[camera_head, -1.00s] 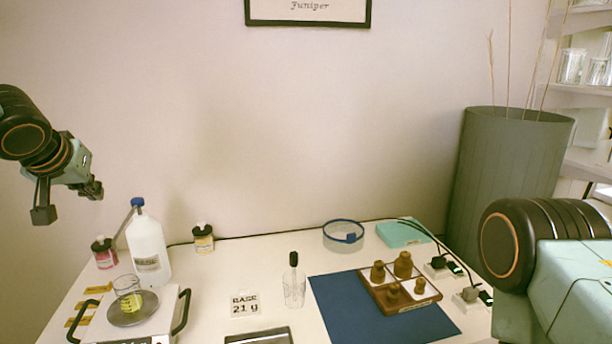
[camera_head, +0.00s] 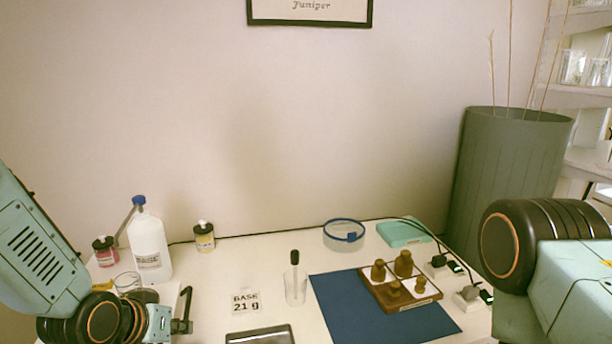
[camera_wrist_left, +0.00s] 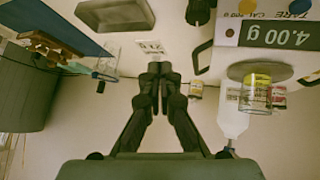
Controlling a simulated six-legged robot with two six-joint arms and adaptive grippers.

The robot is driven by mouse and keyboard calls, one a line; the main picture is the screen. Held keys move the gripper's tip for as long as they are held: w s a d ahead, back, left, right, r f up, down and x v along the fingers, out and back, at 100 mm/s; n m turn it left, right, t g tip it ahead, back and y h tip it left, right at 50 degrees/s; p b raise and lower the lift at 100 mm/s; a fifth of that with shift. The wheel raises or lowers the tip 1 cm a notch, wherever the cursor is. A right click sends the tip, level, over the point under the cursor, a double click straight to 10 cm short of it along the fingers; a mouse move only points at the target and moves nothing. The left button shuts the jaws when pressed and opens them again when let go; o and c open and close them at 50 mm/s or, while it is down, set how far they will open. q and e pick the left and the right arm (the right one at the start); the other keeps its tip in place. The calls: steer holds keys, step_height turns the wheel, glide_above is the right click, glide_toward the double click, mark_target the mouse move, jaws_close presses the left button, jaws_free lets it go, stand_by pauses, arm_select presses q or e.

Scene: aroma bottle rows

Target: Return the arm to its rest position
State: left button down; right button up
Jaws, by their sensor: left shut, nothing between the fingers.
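My left arm (camera_head: 32,255) comes down at the left edge in the head view. Its left gripper (camera_head: 183,312) hangs low over the scale's right side, partly cut off by the picture's bottom. In the left wrist view the left gripper's two fingers (camera_wrist_left: 160,72) meet at the tips with nothing between them. The scale (camera_wrist_left: 268,36) shows 4.00 g and carries a beaker (camera_wrist_left: 256,92) with yellow liquid. In the head view my arm hides most of the scale. My right arm (camera_head: 510,245) is at the right edge; its gripper is out of view.
A white bottle (camera_head: 149,250) with a blue cap, a pink bottle (camera_head: 105,252) and a yellow bottle (camera_head: 204,238) stand behind the scale. A glass with a dropper (camera_head: 295,288), a blue mat (camera_head: 355,315) and a wooden weight tray (camera_head: 385,297) stand to the right.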

arm_select(q)
steer(key=s+f+g, duration=0.2)
steer(key=s+f, duration=0.5)
steer(key=s, duration=0.4)
steer(key=s+f+g+y, duration=0.1)
steer(key=s+f+g, duration=0.2)
steer(key=s+f, duration=0.4)
steer(key=s+f+g+y, duration=0.1)
steer(key=s+f+g, duration=0.2)
steer(key=s+f, duration=0.4)
steer(key=s, duration=0.7)
steer(key=shift+s+f+b, duration=0.15)
steer(key=shift+s+b, duration=0.15)
steer(key=shift+w, duration=0.1)
steer(key=shift+a, duration=0.15)
